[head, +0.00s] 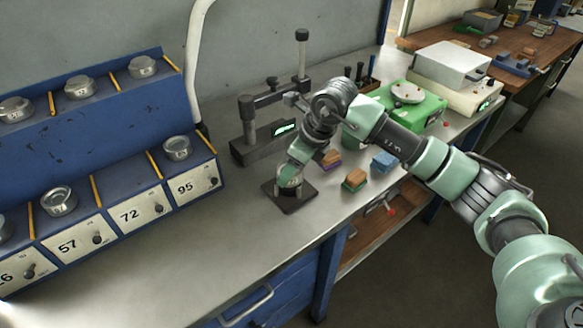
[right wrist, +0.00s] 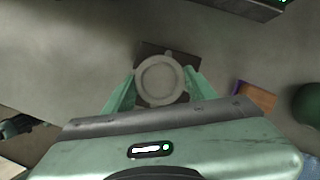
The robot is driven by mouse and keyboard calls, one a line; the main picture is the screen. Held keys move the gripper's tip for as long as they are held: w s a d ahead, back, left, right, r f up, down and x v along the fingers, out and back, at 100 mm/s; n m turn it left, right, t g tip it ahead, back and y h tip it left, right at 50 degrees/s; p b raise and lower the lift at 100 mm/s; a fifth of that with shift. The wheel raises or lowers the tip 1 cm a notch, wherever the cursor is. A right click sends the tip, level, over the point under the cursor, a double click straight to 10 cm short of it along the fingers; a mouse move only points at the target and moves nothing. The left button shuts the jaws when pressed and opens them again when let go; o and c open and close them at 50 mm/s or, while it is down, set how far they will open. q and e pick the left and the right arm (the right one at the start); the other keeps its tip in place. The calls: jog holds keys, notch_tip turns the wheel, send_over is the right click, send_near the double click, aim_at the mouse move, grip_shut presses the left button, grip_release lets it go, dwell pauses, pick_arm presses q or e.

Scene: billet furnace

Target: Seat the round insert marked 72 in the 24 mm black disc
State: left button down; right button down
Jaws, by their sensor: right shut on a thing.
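My right gripper (head: 289,178) is shut on a round metal insert (right wrist: 161,80), which shows pale between the two fingers in the right wrist view. No number can be read on it. It is over a dark square base (head: 290,203) on the bench, which also shows in the right wrist view (right wrist: 150,48). I cannot tell whether the insert touches the base, and no separate black disc can be made out under it. The rack place behind the label 72 (head: 130,215) is empty. My left gripper is not in view.
The blue rack (head: 100,130) at left holds several other round metal pieces, including ones behind 57 (head: 59,201) and 95 (head: 177,147). A dark gauge stand (head: 262,145) is just behind the base. Coloured blocks (head: 355,180) lie to its right. The bench front is clear.

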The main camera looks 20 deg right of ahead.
aim_at(299, 173)
jog(key=shift+r, duration=0.1)
jog(key=shift+f+b, duration=0.55)
jog(key=shift+b, duration=0.1)
dwell(0.4)
jog(key=c, duration=0.8)
grip_release()
jog(key=shift+o, duration=0.2)
jog(key=shift+s+f, duration=0.1)
jog(key=shift+p+v, duration=1.4)
jog(key=shift+v, duration=1.25)
jog(key=p+v, duration=0.2)
jog(key=v, duration=0.3)
jog(key=shift+d+r+p, duration=0.1)
jog(key=shift+r+p, duration=0.2)
jog(key=shift+r, duration=0.1)
